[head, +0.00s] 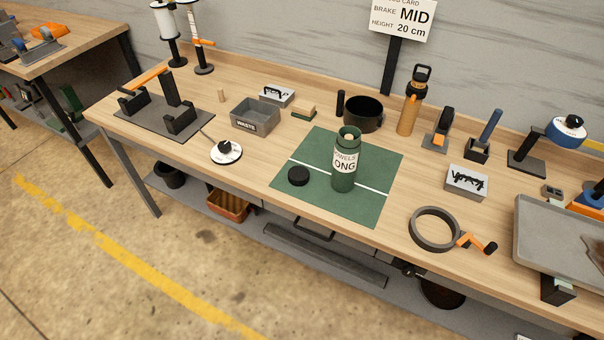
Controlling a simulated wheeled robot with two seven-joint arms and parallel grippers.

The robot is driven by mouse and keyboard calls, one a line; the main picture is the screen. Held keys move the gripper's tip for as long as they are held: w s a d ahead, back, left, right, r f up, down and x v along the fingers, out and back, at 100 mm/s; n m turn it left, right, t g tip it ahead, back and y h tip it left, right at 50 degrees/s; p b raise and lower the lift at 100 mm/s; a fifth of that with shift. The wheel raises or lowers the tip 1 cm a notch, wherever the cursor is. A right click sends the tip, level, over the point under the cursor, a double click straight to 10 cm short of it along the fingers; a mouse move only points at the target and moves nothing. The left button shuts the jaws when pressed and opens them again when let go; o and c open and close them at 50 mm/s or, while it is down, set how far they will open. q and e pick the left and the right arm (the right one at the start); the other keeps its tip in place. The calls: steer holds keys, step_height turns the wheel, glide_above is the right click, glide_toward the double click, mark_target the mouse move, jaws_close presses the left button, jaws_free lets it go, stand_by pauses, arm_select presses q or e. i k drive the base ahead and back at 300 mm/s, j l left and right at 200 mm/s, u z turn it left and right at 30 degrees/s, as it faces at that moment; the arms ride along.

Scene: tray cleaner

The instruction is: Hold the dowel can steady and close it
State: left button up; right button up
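The dowel can (344,175) is a dark green cylinder standing upright on the green mat (330,208). Its white label reads in part "DOWELS" and "LONG". Its top is open, and pale dowel ends (349,135) show in the mouth. A round black lid (298,176) lies flat on the mat to the left of the can, apart from it. Neither of my grippers shows in the head view.
A grey waste bin (256,116) and a white disc with a black knob (226,150) are left of the mat. A black mug (363,113) and an orange bottle (409,112) stand behind. A ring with a crank (435,229) lies right. The mat's front is clear.

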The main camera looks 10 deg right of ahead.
mark_target(346, 153)
steer(key=z, duration=0.25)
steer(key=i+j+z, duration=0.25)
steer(key=j+z, duration=0.3)
steer(key=i+j+z, duration=0.25)
steer(key=i+j, duration=0.1)
steer(key=j, duration=0.4)
steer(key=i+j+z, duration=0.1)
steer(key=j, duration=0.45)
steer(key=i+j, duration=0.1)
steer(key=j, duration=0.4)
steer(key=z, duration=0.05)
